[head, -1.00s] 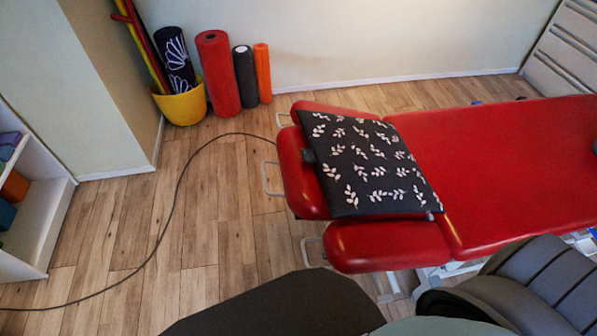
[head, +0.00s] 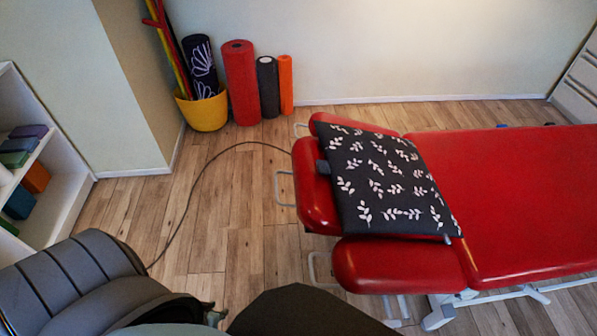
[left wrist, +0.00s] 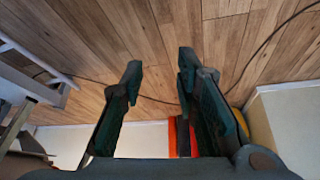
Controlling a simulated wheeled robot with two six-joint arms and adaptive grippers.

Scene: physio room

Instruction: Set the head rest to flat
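The red treatment table (head: 520,185) fills the right side of the head view. Its head rest (head: 315,195) is the middle pad at the left end, between two red side pads (head: 400,265). A dark cloth with white leaf prints (head: 385,185) covers most of the head rest. The head rest looks a little higher than the side pads; its exact tilt is hard to tell. My left gripper (head: 214,315) barely shows at the bottom of the head view, left of and apart from the table. In the left wrist view its fingers (left wrist: 160,75) are apart with nothing between them. My right gripper is out of view.
Metal loop handles (head: 284,188) stick out from the table's left end. A dark cable (head: 195,185) crosses the wooden floor. Foam rollers (head: 241,82) and a yellow bucket (head: 203,110) stand by the wall. A white shelf (head: 70,195) is at left. Floor between shelf and table is open.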

